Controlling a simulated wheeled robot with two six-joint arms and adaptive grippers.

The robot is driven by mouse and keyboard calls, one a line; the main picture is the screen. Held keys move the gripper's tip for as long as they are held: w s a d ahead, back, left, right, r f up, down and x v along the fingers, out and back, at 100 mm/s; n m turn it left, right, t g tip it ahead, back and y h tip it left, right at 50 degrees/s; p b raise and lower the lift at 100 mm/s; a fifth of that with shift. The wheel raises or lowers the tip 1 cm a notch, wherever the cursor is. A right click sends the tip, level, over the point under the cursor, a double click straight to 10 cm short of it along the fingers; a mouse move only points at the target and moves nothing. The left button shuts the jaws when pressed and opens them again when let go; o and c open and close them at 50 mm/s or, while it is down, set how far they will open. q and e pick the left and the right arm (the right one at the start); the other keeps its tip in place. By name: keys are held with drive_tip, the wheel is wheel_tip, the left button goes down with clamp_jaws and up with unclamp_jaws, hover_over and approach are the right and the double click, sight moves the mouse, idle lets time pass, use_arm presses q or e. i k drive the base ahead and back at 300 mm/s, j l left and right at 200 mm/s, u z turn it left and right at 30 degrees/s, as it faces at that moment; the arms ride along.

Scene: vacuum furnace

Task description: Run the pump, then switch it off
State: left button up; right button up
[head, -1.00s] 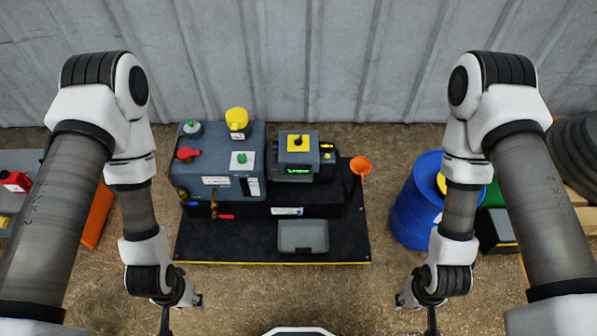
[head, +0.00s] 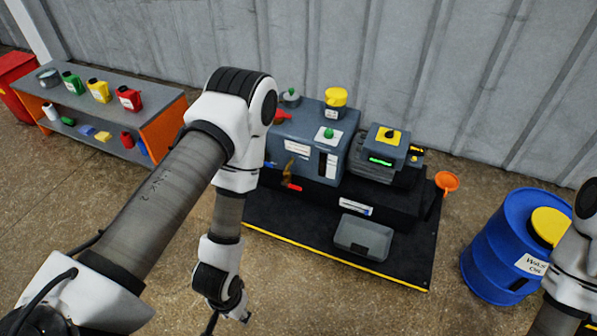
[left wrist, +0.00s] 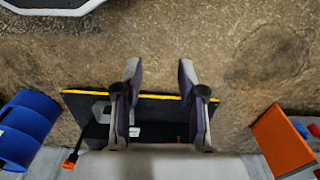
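The pump (head: 303,155) is a blue-grey block with a yellow cap (head: 336,97), a green knob (head: 328,133) and a red handle (head: 281,117). Beside it on the right is a grey switch box (head: 383,143). A black knob on a yellow plate (head: 388,136) tops the box, and a green strip (head: 380,161) glows on its front. My right gripper is out of view.
A blue drum (head: 505,245) stands to the right. A shelf bench (head: 160,108) with several bottles stands left. The floor in front is clear.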

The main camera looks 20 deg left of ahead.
sight(389, 134)
drive_tip(key=i+j+z, duration=0.3)
drive_tip(key=i+z, duration=0.15)
drive_tip(key=i, duration=0.2)
drive_tip(key=i+j+z, duration=0.4)
drive_tip(key=i+j, duration=0.1)
drive_tip(key=i, duration=0.1)
